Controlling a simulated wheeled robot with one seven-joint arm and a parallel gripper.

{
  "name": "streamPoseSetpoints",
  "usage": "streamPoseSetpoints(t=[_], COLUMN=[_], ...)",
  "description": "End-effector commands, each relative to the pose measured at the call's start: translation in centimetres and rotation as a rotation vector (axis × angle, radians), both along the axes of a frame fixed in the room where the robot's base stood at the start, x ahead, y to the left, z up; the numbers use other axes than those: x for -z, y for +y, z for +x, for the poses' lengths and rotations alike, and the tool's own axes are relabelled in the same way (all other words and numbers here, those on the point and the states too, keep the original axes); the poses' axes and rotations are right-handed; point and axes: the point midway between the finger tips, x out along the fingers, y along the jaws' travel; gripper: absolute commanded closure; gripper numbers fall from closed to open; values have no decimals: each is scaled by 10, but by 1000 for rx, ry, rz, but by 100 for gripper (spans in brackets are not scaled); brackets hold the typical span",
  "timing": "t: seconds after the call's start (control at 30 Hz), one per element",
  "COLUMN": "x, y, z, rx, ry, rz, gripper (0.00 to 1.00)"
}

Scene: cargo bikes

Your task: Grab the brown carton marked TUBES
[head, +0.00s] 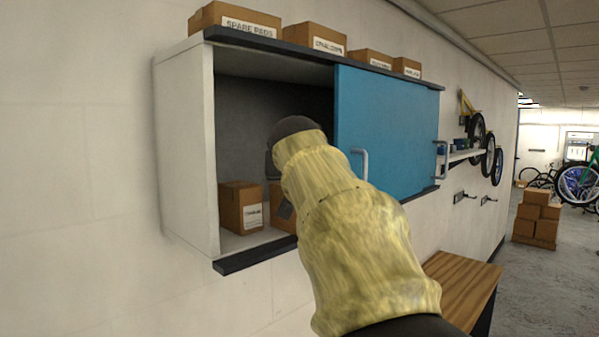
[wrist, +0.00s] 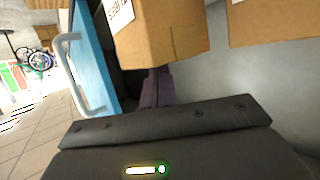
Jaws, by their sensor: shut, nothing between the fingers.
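A brown carton (wrist: 160,36) is near the top of the wrist view. Its white label is cut off and turned, and its visible letters fit TUBES. In the head view a carton (head: 279,222), apparently the same one, is mostly hidden behind my arm on the floor of the open cabinet. My gripper (wrist: 157,82) is shut and empty, its dark fingers close to the carton's near face. I cannot tell whether they touch it. In the head view my arm hides most of the gripper.
A second carton (head: 240,208) stands to the left in the cabinet (head: 190,150); it also shows in the wrist view (wrist: 270,22). A blue sliding door (head: 390,125) with a handle (head: 361,164) covers the right side. Several cartons stand on top. A wooden bench (head: 462,283) is below.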

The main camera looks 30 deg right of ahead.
Motion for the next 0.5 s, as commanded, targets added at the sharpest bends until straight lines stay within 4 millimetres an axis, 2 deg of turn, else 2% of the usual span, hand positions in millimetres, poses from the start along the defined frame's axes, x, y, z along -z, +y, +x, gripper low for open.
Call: streamPoseSetpoints(t=[0.4, 0.5], x=[-11, -6], y=[-1, 8], z=[0, -14], rx=[0, -1], ry=[0, -6], rz=[0, -2], gripper=[100, 100])
